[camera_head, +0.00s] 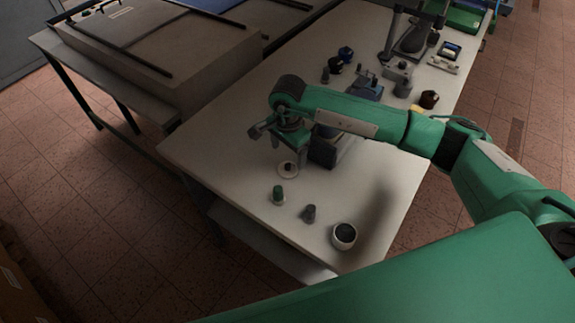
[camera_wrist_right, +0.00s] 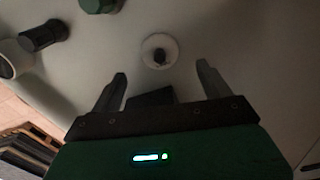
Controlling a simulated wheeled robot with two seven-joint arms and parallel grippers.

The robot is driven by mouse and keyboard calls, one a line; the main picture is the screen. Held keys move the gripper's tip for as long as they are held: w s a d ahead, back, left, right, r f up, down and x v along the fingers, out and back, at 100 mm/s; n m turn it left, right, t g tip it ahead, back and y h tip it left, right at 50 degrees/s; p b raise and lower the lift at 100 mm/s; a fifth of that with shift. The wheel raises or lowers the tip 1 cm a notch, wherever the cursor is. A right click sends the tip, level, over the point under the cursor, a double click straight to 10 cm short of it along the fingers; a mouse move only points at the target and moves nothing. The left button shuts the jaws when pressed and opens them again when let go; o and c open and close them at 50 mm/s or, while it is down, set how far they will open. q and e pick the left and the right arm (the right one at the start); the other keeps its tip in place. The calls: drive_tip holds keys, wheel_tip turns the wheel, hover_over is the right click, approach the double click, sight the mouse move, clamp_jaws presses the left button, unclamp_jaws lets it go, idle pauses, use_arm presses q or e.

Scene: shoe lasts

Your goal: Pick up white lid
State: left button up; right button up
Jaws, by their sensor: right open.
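The white lid (camera_head: 288,169) is a small round disc with a dark knob in its middle. It lies flat on the pale table. In the right wrist view the lid (camera_wrist_right: 159,50) is just beyond the fingertips, centred between them. My right gripper (camera_head: 264,133) hangs above the table behind the lid, its fingers apart. In the right wrist view the gripper (camera_wrist_right: 161,72) is open with nothing between the fingertips, and the lid is not touched. My left gripper is not in view.
A green item (camera_head: 278,195), a dark grey knob-like piece (camera_head: 309,213) and a white cup (camera_head: 344,233) with a dark inside stand in front of the lid. A dark block (camera_head: 322,150) is to its right. Several tools crowd the far table. The left table edge is clear.

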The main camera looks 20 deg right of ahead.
sight(289, 164)
drive_tip(key=shift+w+f, duration=0.1)
drive_tip(key=shift+f, duration=0.25)
drive_tip(key=shift+d+f+p, duration=0.1)
drive_tip(key=shift+f+p, duration=0.85)
wheel_tip(289, 164, down, 2)
drive_tip(key=shift+f+p, duration=0.2)
drive_tip(key=shift+p, duration=0.25)
drive_tip(key=shift+f, duration=0.45)
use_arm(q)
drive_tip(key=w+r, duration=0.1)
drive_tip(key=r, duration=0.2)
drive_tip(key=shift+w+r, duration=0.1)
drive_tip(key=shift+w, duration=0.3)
use_arm(e)
drive_tip(key=c, duration=1.1)
